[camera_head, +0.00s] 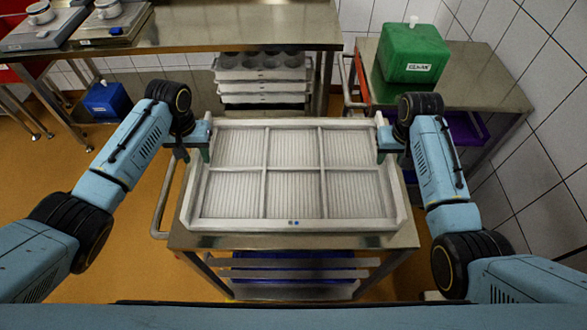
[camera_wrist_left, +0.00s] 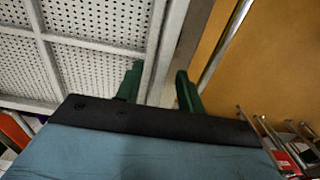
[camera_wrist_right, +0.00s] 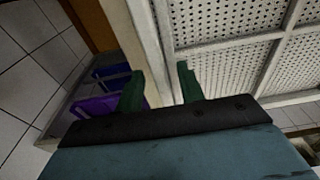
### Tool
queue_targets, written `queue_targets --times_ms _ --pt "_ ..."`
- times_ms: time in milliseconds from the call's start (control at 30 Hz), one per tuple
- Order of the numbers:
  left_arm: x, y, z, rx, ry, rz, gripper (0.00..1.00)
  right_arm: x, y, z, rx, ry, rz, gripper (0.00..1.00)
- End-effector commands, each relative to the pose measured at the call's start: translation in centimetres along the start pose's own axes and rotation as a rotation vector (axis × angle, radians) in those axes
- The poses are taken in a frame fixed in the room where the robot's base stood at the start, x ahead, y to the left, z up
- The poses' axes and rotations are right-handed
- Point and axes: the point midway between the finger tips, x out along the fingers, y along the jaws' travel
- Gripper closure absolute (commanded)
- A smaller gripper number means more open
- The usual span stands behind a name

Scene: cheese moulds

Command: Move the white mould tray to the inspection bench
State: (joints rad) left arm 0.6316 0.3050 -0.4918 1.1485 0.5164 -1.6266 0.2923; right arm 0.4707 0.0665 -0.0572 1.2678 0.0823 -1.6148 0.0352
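The white mould tray (camera_head: 294,225) is a wide, shallow frame with six ribbed compartments, three across and two deep. It lies level on a steel-topped cart (camera_head: 200,241). My left gripper (camera_head: 196,153) is at the tray's far left corner, with its green fingers apart on either side of the side wall. The wall also runs between them in the left wrist view (camera_wrist_left: 160,88). My right gripper (camera_head: 391,156) stands the same way over the far right side wall. Its fingers are apart around the wall in the right wrist view (camera_wrist_right: 160,85). I see no clear grip on either wall.
A steel bench (camera_head: 225,25) with scales stands behind at the left, with stacked white trays (camera_head: 262,75) beneath. A green canister (camera_head: 412,52) stands on another steel table (camera_head: 475,85) at the back right, near a tiled wall. A blue container (camera_head: 105,100) is under the left bench.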

Motion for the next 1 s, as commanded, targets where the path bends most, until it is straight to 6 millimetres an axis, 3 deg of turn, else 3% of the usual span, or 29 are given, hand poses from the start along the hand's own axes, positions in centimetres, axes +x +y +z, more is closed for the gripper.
queue_targets --times_ms 200,467,800,1000 --pt "1.41 -0.01 0.01 0.001 0.0 0.0 0.62 1.35 -0.02 -0.02 -0.001 0.001 0.0 0.62" --pt "1.49 -0.01 0.01 0.001 0.001 0.0 0.62 1.45 -0.02 -0.03 -0.001 0.001 0.0 0.62" --pt "1.46 -0.01 0.0 0.0 0.001 0.0 1.0 1.43 -0.02 -0.02 -0.001 0.001 0.0 1.0" --pt "1.45 0.0 -0.01 0.0 0.001 0.0 1.0 1.43 -0.02 -0.02 -0.001 0.001 0.0 1.0"
